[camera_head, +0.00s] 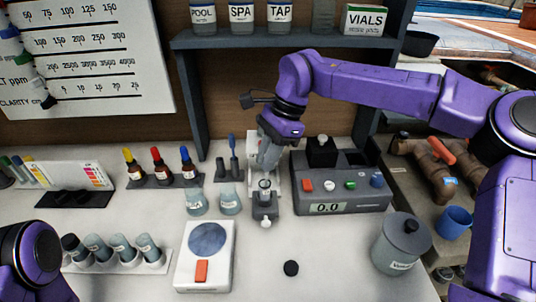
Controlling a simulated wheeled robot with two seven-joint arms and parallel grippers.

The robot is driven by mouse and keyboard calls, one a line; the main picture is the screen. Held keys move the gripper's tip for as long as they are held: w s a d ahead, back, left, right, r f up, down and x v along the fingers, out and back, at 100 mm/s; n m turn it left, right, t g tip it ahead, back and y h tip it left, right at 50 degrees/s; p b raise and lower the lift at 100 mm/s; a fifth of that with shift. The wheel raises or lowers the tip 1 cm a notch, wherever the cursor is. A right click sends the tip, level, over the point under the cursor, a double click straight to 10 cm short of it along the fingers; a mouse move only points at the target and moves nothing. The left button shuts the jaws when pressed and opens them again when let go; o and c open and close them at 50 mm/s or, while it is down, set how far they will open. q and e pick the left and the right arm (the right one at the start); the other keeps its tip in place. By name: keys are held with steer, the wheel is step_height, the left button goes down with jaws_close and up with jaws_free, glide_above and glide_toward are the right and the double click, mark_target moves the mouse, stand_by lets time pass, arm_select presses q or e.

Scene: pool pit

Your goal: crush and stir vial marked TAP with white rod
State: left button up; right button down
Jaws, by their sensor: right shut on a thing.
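I cannot read a label on this vial. A cup marked TAP (280,12) stands on the shelf beside cups marked POOL and SPA. Of my left arm only a purple part shows at lower left; its gripper is out of view.
A grey meter (341,194) reading 0.0 stands right of the holder, and two clear beakers (213,200) stand left. A white device (206,256), a black cap (291,268) and a lidded grey jar (401,246) are in front. Dropper bottles (158,167) stand behind left.

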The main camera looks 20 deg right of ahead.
arm_select(q)
steer(key=shift+r+p, duration=0.3)
steer(key=shift+p, duration=0.05)
stand_by(1.6)
steer(key=shift+r+p, duration=0.55)
steer(key=shift+r, duration=0.15)
step_height(320, 180, up, 14)
steer(key=p, duration=1.4)
stand_by(2.8)
